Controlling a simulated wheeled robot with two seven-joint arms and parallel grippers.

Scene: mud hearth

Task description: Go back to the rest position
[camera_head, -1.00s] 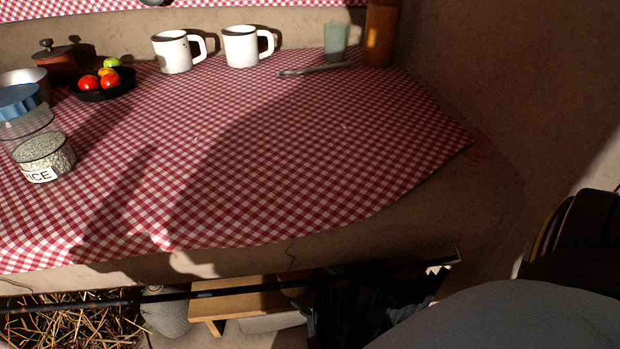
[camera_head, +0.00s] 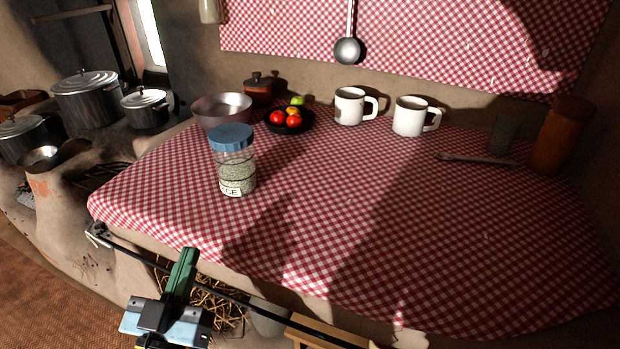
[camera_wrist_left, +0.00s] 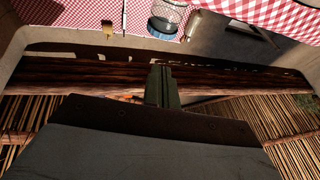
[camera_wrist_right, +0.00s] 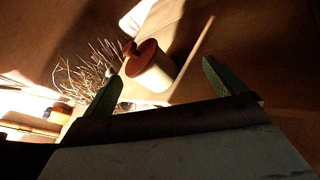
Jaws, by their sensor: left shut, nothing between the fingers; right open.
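My left gripper (camera_head: 186,252) is in the lower left of the head view, in front of the counter edge near a dark rail. Its green fingers are together with nothing between them; they also show shut in the left wrist view (camera_wrist_left: 160,72). My right gripper (camera_wrist_right: 163,74) shows only in the right wrist view. Its two green fingers are wide apart and nothing is held. A white pot with a red lid (camera_wrist_right: 152,68) appears beyond and between those fingers, apart from them.
The checked counter (camera_head: 400,230) holds a blue-lidded jar (camera_head: 234,165), a bowl of fruit (camera_head: 290,120), two white mugs (camera_head: 408,117) and a brown container (camera_head: 563,135). Its front middle is clear. Dark pots (camera_head: 88,98) stand on the hearth at left. A dark rail (camera_head: 240,295) runs along the counter front.

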